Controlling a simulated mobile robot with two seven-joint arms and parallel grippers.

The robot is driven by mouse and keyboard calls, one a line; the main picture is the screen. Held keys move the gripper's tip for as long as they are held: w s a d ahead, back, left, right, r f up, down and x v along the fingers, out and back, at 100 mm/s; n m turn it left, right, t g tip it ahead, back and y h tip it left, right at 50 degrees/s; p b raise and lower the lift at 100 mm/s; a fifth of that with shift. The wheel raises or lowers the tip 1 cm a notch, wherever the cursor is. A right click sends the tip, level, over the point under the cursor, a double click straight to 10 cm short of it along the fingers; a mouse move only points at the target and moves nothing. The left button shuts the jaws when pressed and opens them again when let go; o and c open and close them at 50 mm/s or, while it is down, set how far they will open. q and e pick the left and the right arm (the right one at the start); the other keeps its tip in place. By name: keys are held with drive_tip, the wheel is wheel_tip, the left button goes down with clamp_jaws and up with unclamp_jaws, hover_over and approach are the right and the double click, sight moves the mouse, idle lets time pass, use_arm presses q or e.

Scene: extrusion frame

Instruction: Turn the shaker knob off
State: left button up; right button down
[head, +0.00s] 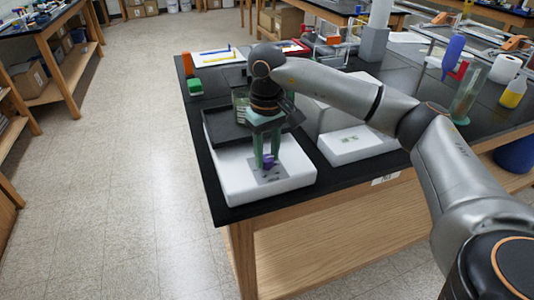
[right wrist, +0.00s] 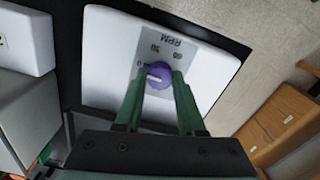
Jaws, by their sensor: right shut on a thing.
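The shaker (head: 231,190) is a white box with a black platform (head: 222,128) at the table's near left corner. Its purple knob (head: 268,161) sits on a grey panel on its front part. My right gripper (head: 266,158) reaches down from above, its green fingers shut on the knob. In the right wrist view the knob (right wrist: 157,70) lies between the green fingertips (right wrist: 159,78). A pale mark shows on the knob's left part, near the "0" printed on the panel; other numbers and "RPM" are printed above. My left gripper is not in view.
A second white device (head: 355,145) stands just right of the shaker. A glass container (head: 241,103) stands behind the gripper on the platform. Open floor (head: 110,190) lies to the left.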

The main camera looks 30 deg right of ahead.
sight(267, 158)
idle(0.4)
drive_tip(key=c, duration=0.5)
unclamp_jaws()
drive_tip(key=shift+r, duration=0.1)
wheel_tip(267, 158, up, 12)
drive_tip(key=p, duration=0.1)
drive_tip(key=shift+r, duration=0.2)
idle(0.4)
